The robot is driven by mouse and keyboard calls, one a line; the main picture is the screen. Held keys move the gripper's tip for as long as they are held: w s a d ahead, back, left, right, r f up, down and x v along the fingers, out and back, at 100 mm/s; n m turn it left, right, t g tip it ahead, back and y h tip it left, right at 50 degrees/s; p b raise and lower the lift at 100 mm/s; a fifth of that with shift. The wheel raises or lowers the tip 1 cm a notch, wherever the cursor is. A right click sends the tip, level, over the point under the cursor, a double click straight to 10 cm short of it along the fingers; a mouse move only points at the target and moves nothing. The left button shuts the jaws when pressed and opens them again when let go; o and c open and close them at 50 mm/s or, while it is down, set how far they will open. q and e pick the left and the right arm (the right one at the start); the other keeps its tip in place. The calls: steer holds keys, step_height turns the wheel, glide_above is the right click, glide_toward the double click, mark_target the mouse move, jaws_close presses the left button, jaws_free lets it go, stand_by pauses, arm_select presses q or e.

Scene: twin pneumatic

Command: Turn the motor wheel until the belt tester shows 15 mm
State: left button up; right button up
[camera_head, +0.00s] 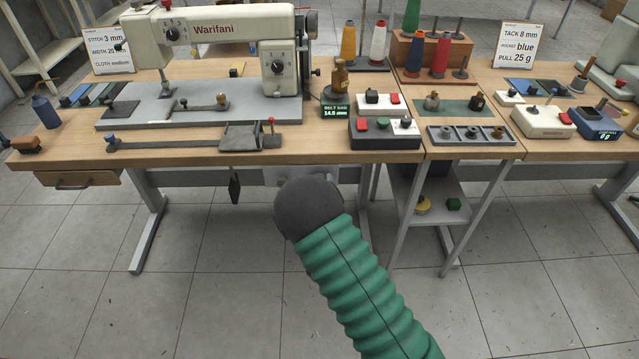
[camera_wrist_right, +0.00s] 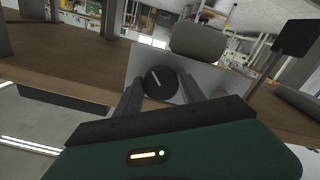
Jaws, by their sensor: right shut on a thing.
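The belt tester (camera_head: 335,109) stands on the sewing table, and its green display reads belt sag 14.5 mm. In the right wrist view, the motor wheel (camera_wrist_right: 158,84) is a dark round knob with a white line on its face, in front of a pale grey housing (camera_wrist_right: 205,75). My right gripper (camera_wrist_right: 162,94) is shut on the wheel, one finger on each side. In the head view, my green right arm reaches to below the table's front edge and hides the gripper and wheel. My left gripper is in neither view.
The sewing machine (camera_head: 215,32) stands on the table (camera_head: 400,156) above. A control box with red and green buttons (camera_head: 385,132) sits near the front edge. A dark pedal-like piece (camera_head: 234,188) hangs below the tabletop. The floor in front is clear.

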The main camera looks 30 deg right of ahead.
steer(key=shift+f+n+p, duration=0.1)
steer(key=shift+n+p, duration=0.2)
steer(key=shift+n, duration=0.6)
steer(key=shift+a, duration=0.1)
steer(key=o, duration=1.4)
steer(key=shift+c, duration=0.2)
steer(key=p+v, duration=0.2)
steer(key=v, duration=1.5)
